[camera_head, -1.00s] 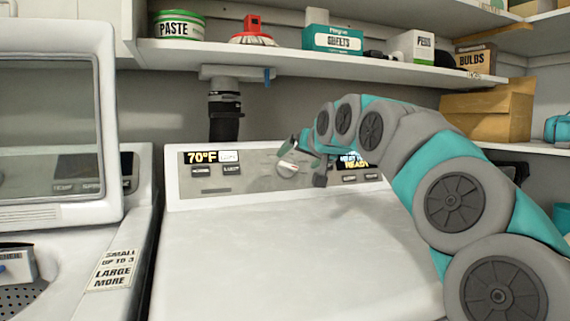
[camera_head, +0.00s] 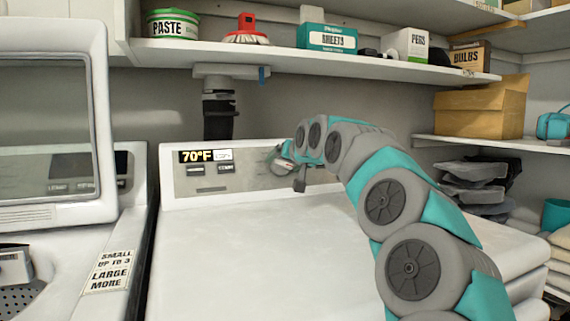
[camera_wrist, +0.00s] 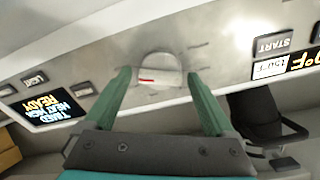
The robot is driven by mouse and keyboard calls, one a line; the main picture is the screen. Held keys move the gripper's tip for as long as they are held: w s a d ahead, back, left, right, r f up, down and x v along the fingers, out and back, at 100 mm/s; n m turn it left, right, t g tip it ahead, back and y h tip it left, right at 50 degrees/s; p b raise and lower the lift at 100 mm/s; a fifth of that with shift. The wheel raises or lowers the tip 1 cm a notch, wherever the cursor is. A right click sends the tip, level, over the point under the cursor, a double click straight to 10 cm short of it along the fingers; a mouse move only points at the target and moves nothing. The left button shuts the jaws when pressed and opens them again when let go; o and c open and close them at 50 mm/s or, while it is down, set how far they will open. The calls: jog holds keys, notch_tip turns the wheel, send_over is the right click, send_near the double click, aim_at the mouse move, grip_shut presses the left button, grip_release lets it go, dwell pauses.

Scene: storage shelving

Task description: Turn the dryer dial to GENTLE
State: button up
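The dryer dial (camera_wrist: 160,72) is a round pale knob with a red mark, set in the grey control panel in the wrist view. In the head view the dial (camera_head: 279,166) is mostly hidden by my gripper (camera_head: 286,160). In the wrist view my gripper (camera_wrist: 163,85) is open, with one green finger on each side of the dial. I cannot tell whether the fingers touch it. The dial's labels are too faint to read. The dryer (camera_head: 240,240) has a white top; a display (camera_wrist: 52,108) on its panel reads TIMED, HEAT HIGH, READY.
A washer (camera_head: 60,215) with a raised lid stands left of the dryer. A shelf (camera_head: 330,62) above carries a paste tub, a brush and boxes. A dark vent pipe (camera_head: 219,112) rises behind the panel. A cardboard box (camera_head: 480,108) sits at right. The dryer top is clear.

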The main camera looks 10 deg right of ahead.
jog(key=c, duration=1.2)
jog(key=shift+n, duration=0.3)
jog(key=n, duration=0.5)
jog(key=shift+n+y, duration=0.3)
jog(key=n, duration=0.6)
jog(key=shift+n, duration=0.3)
jog(key=n, duration=0.4)
jog(key=shift+d+r+n+g+y, duration=0.1)
jog(key=shift+r+n+g+y, duration=0.05)
jog(key=shift+n+g+y, duration=0.2)
jog(key=n, duration=0.2)
jog(key=shift+n, duration=0.35)
jog(key=shift+n+g, duration=0.25)
jog(key=shift+n, duration=1.75)
